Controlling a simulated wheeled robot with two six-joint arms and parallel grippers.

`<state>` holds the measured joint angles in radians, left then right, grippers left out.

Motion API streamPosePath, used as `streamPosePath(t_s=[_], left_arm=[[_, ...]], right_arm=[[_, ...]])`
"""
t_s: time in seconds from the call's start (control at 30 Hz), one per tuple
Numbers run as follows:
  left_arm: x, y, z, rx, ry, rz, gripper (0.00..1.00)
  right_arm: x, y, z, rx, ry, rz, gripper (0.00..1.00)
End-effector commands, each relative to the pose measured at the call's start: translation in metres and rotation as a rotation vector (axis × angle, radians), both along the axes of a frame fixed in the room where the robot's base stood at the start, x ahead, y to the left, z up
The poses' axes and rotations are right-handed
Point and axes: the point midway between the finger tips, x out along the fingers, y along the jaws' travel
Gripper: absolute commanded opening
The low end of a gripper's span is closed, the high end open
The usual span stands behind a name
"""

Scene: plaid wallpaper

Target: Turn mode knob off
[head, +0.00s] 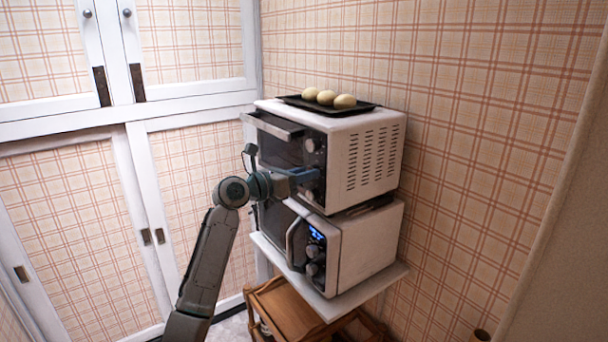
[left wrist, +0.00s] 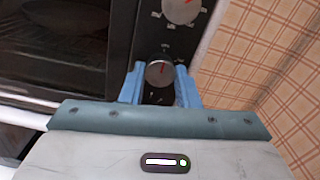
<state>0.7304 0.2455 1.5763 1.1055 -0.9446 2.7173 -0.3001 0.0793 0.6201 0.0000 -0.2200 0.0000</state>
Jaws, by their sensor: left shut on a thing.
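The upper oven (head: 352,150) is a white toaster oven with a dark front and a column of round knobs at the front's right side. My left gripper (head: 306,174) has its blue fingers at this column, below the top knob (head: 313,145). In the left wrist view, the fingers (left wrist: 160,84) are shut on a round silver-faced knob (left wrist: 159,73), one finger on each side. Its red pointer line points roughly up. Another knob (left wrist: 182,10) with printed marks sits above it, free of the fingers. The head view hides the held knob behind my gripper. My right gripper is not in view.
A black tray (head: 362,109) with pale round buns (head: 326,97) lies on the oven. A microwave (head: 368,245) with a handle and lit blue display stands below, on a white shelf (head: 330,305). A wooden cart (head: 275,308) is underneath. Cabinets stand left; plaid wall right.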

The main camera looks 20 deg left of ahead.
Motion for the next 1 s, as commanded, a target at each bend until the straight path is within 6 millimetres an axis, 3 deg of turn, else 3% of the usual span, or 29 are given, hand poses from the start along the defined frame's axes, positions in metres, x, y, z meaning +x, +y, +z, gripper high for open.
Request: streamPosePath(t_s=[0.6,0.63,0.73,1.0], left_arm=[[0.0,-0.0003,-0.0026,-0.032,0.029,-0.002,0.06],[0.0,-0.0003,-0.0026,-0.032,0.029,-0.002,0.32],[-0.0001,-0.0003,-0.0022,-0.032,0.029,-0.002,0.5],[-0.0004,0.0003,-0.0013,-0.031,0.027,0.0,0.5]], right_arm=[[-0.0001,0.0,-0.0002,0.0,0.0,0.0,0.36],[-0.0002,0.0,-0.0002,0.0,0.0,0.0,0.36],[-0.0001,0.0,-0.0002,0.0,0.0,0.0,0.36],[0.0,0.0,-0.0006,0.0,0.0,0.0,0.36]])
